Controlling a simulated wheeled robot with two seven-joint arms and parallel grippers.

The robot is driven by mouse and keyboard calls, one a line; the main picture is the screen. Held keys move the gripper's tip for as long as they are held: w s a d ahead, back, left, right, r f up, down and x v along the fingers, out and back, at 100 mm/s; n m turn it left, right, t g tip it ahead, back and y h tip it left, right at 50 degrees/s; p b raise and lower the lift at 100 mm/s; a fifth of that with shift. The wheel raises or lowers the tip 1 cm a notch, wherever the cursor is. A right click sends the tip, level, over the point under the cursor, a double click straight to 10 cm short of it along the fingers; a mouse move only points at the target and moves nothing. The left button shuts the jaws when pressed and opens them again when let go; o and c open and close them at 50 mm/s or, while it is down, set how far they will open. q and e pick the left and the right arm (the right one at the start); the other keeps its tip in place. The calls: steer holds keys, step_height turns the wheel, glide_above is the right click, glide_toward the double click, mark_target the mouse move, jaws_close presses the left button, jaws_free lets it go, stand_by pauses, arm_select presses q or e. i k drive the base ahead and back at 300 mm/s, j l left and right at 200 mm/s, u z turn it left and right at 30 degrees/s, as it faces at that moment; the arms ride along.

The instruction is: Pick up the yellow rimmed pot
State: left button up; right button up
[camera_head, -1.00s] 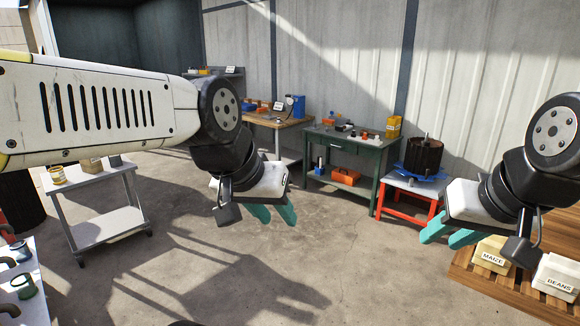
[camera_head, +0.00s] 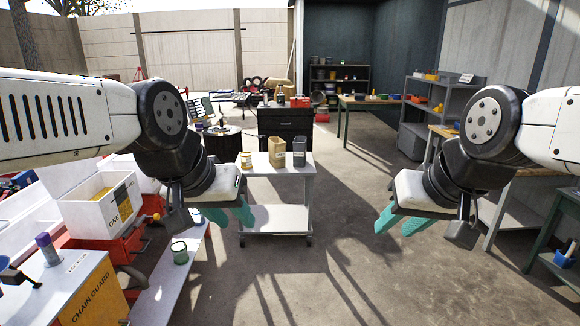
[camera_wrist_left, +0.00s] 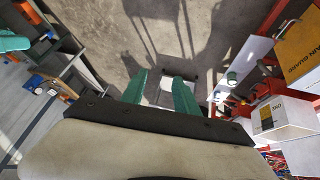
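The yellow rimmed pot (camera_head: 246,160) is a small round pot at the left end of the white cart's (camera_head: 262,168) top. My left gripper (camera_head: 232,216) hangs in the air in front of the cart, lower in the picture than the pot and apart from it. Its teal fingers are spread and empty, as the left wrist view (camera_wrist_left: 160,88) also shows. My right gripper (camera_head: 398,222) hangs over the open floor to the right of the cart, with its fingers apart and empty. I cannot make out the pot in the left wrist view.
A tan square pot (camera_head: 276,152) and a grey pot (camera_head: 299,153) stand on the cart, right of the yellow rimmed pot. A green cup (camera_head: 180,253) is on a white bench at left, near a white bin (camera_head: 102,205). The floor (camera_head: 330,275) in front is clear.

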mark_target(245, 157)
steer(key=i+u, duration=0.2)
steer(key=i, duration=1.85)
steer(key=i+j+z, duration=0.2)
steer(key=i+j, duration=0.15)
steer(key=i, duration=0.25)
steer(key=i+j+z, duration=0.25)
steer(key=i+j, duration=0.2)
steer(key=i, duration=0.4)
